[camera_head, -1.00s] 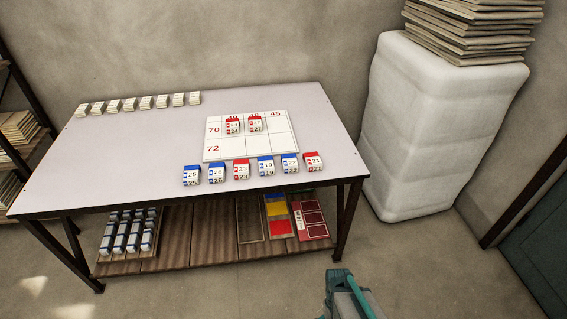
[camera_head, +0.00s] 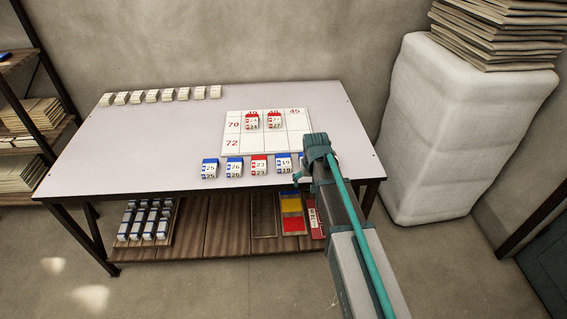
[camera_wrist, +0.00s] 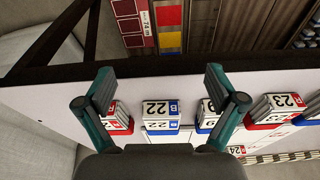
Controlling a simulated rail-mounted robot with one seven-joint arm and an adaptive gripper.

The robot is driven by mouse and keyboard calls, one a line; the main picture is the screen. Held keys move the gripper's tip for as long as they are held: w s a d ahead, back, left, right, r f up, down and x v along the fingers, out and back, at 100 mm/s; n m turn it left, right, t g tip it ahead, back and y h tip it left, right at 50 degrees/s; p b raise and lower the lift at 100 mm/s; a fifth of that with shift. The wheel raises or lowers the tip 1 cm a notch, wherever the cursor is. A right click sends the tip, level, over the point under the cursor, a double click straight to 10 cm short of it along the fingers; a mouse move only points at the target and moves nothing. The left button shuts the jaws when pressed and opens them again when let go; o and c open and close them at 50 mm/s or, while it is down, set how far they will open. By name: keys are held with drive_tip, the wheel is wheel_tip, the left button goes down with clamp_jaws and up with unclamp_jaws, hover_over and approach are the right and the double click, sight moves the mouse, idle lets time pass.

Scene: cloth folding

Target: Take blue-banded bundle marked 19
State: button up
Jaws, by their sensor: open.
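The blue-banded bundle marked 19 (camera_head: 284,163) stands in the front row on the table, between the red-banded 23 (camera_head: 260,166) and my arm. In the wrist view, bundle 19 (camera_wrist: 206,113) is partly hidden by my right finger. My gripper (camera_wrist: 160,88) is open and empty above the table's front edge. The blue-banded bundle 22 (camera_wrist: 160,117) shows between its fingers, apart from them. A red-banded bundle (camera_wrist: 118,118) is partly behind the left finger. In the head view my gripper (camera_head: 317,146) covers most of the row's right end.
Blue-banded bundles 25 (camera_head: 209,168) and 26 (camera_head: 234,168) stand further left. A numbered white board (camera_head: 237,143) behind holds two red-banded bundles. Pale bundles (camera_head: 153,96) line the back edge. A lower shelf (camera_head: 190,240) holds trays. The table's left middle is clear.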

drive_tip(key=t, duration=0.1)
approach(284, 160)
drive_tip(key=f, duration=0.1)
drive_tip(key=w+f, duration=0.1)
drive_tip(key=f, duration=0.1)
drive_tip(key=shift+w+a+f+n+p, duration=0.2)
drive_tip(key=shift+a+n+p, duration=0.1)
drive_tip(key=shift+p, duration=0.1)
drive_tip(key=shift+p+x, duration=0.75)
drive_tip(key=shift+x, duration=1.95)
drive_tip(key=shift+s+d+f, duration=0.1)
drive_tip(key=shift+s+d, duration=0.05)
drive_tip(key=shift+f, duration=0.25)
drive_tip(key=c, duration=1.2)
